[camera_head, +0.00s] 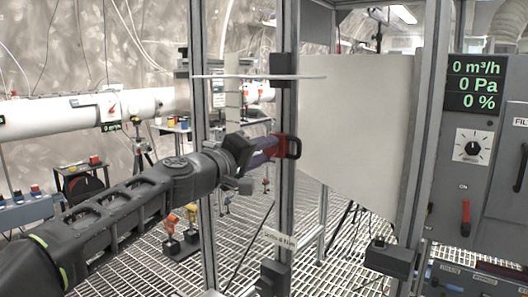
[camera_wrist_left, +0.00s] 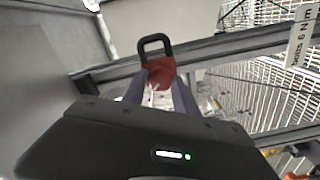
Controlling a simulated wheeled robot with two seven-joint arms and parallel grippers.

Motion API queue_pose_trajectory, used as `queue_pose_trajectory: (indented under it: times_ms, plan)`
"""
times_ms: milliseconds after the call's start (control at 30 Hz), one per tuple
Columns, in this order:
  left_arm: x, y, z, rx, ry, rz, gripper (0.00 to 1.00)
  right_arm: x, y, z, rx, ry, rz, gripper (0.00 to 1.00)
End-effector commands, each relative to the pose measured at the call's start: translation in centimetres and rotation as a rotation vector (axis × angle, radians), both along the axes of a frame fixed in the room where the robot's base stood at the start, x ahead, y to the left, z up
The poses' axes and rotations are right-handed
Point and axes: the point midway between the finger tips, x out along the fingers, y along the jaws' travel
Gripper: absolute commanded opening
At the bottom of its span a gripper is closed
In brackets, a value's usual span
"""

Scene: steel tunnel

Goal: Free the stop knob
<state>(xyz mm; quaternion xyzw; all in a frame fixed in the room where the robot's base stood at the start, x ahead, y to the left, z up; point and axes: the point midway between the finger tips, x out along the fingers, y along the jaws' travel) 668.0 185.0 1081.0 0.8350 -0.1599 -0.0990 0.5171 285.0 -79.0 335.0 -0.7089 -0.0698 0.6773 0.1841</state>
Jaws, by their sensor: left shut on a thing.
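My left gripper (camera_head: 274,147) reaches in front of a grey metal post and is shut on a red padlock-like piece (camera_head: 281,146) with a black loop. In the left wrist view the fingertips (camera_wrist_left: 160,84) close on the red body (camera_wrist_left: 161,70), and the black loop (camera_wrist_left: 155,43) points away from the gripper. Whether the loop touches the post or hooks anything cannot be told. No stop knob can be clearly identified. The right gripper is not in view.
Grey metal posts (camera_head: 286,190) and a pale panel (camera_head: 350,120) stand close by. At right, a grey control cabinet has a readout (camera_head: 475,85), a dial (camera_head: 472,146) and a red lever (camera_head: 466,218). The floor is steel grating (camera_head: 345,245).

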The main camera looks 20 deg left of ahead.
Motion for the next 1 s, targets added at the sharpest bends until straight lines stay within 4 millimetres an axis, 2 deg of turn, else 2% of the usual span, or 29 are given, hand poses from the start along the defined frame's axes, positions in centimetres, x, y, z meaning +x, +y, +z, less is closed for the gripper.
queue_pose_trajectory:
  times_ms: [700,1000]
  plan:
    - [0.0,0.0,0.0,-0.628,0.250,0.001,0.00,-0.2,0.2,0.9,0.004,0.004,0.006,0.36]
    - [0.0,0.1,0.0,-0.813,0.324,0.001,0.00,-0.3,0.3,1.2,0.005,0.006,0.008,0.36]
